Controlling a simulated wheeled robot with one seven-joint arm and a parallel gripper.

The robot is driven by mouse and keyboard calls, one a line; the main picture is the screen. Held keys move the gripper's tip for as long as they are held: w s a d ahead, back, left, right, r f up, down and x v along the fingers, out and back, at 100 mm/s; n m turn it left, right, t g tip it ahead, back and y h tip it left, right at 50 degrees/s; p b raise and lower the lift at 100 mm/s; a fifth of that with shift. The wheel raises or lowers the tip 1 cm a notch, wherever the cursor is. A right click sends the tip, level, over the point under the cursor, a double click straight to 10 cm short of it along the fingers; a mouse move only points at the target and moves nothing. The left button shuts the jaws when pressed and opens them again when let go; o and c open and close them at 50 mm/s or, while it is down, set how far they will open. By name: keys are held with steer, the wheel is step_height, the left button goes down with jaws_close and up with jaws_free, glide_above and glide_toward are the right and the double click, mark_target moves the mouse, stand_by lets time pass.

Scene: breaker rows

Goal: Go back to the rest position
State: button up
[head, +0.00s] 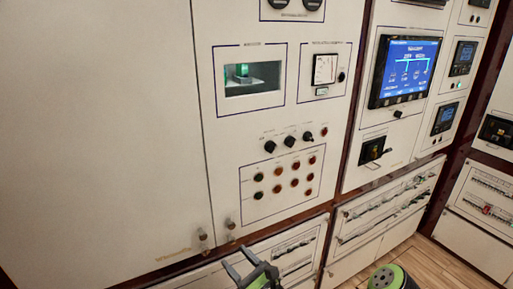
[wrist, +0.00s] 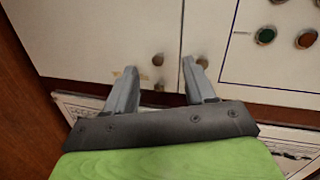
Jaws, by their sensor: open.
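My gripper (head: 243,264) shows at the bottom of the head view, in front of the lower edge of the cream cabinet panels. In the wrist view my gripper (wrist: 160,75) has its two grey fingers spread apart, with nothing between them. Beyond the fingertips are the pale cabinet doors (wrist: 110,35) and small round knobs (wrist: 158,60). The fingers appear apart from the panel, though the exact gap cannot be told.
A control panel with coloured buttons (head: 283,180) and dark rotary knobs (head: 290,141) stands ahead. A blue screen (head: 408,70) is to the right. Breaker rows (head: 385,212) sit low. Wooden floor (head: 445,263) shows at lower right.

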steer(key=s+a+r+n+g+y, duration=0.3)
steer(key=s+a+n+g, duration=0.3)
steer(key=n, duration=0.6)
steer(key=s+d+f+n+g+h, duration=0.1)
steer(key=s+d+n+g+h, duration=0.2)
steer(key=s+n+g+h, duration=0.55)
steer(key=s+d+r+n+t+h, duration=0.1)
steer(key=s+d+r+t+h, duration=0.1)
steer(key=s+d+r, duration=0.2)
steer(key=s+d+r+n+t+h, duration=0.2)
steer(key=s+d+r+h, duration=0.1)
steer(key=d, duration=0.8)
steer(key=s+d+r+n+t+h, duration=0.2)
steer(key=s+d+r, duration=0.3)
steer(key=d, duration=0.3)
steer(key=shift+s+r, duration=0.15)
steer(key=shift+s, duration=0.25)
